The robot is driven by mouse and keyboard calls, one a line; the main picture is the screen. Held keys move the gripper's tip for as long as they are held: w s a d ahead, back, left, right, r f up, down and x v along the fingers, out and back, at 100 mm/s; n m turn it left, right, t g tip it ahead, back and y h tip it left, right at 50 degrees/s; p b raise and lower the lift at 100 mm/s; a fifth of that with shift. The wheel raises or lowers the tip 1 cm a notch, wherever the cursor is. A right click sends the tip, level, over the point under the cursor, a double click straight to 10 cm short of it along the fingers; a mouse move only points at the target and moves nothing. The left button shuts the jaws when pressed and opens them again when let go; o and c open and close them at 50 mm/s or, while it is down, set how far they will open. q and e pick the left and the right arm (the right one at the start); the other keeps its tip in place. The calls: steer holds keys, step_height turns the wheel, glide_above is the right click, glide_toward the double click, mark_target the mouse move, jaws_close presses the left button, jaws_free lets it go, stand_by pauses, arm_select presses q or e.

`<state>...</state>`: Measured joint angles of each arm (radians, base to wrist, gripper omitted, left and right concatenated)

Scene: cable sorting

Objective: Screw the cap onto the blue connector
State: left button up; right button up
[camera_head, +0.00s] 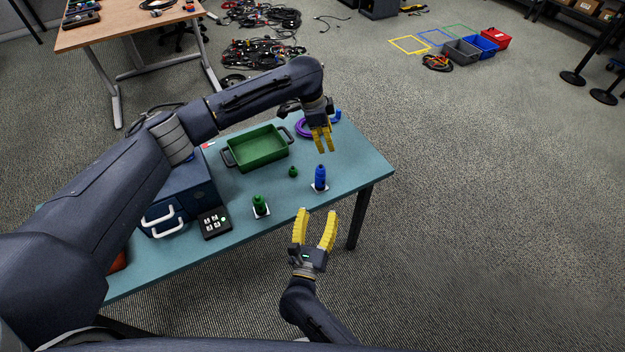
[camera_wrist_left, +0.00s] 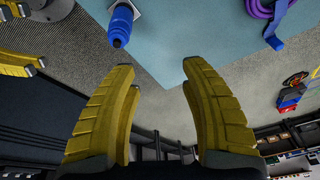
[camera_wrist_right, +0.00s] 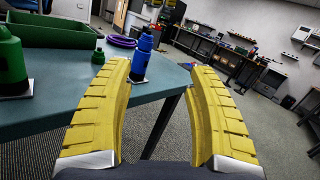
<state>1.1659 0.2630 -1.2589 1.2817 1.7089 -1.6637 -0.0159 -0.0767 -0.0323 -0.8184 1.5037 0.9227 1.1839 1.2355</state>
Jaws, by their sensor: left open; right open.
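The blue connector (camera_head: 320,178) stands upright on a small white plate near the table's right front edge. It also shows in the left wrist view (camera_wrist_left: 121,22) and the right wrist view (camera_wrist_right: 141,58). A small blue piece (camera_head: 337,115), perhaps the cap, is beside the purple cable at the back right. A small green piece (camera_head: 293,171) stands left of the blue connector. My left gripper (camera_head: 324,151) is open and empty, beyond and above the blue connector. My right gripper (camera_head: 316,213) is open and empty, in front of the blue connector, touching nothing.
A green connector (camera_head: 260,206) stands on its own white plate to the left. A green tray (camera_head: 233,165) is behind it. A purple cable coil (camera_head: 303,130) lies at the back right. A blue drawer box (camera_head: 190,180) and a dark button panel (camera_head: 214,224) fill the left.

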mark_target(319, 181)
arm_select(q)
steer(key=s+m, duration=0.1)
steer(key=s+m+y, duration=0.1)
steer(key=s, duration=0.1)
steer(key=s+m+y, duration=0.1)
steer(key=shift+s+a+f+g, duration=0.15)
steer(key=shift+a+f+g, duration=0.1)
steer(key=shift+g, duration=0.15)
steer(key=shift+s+a+f+m+y, duration=0.1)
steer(key=shift+s+a+m+y, duration=0.1)
steer(key=shift+s+m+y, duration=0.3)
arm_select(e)
steer(key=shift+s+a+f+m+g, duration=0.3)
steer(key=shift+a+f+m+g, duration=0.15)
steer(key=shift+a+f+m, duration=0.3)
steer(key=shift+s+a+f+m+g, duration=0.3)
steer(key=shift+a+f+m+g, duration=0.15)
steer(key=shift+a+m, duration=0.35)
steer(key=shift+w, duration=0.1)
steer(key=w+d, duration=0.1)
steer(key=w, duration=0.4)
steer(key=w+d, duration=0.1)
steer(key=w, duration=0.5)
steer(key=w+d, duration=0.1)
steer(key=w, duration=0.5)
jaws_close()
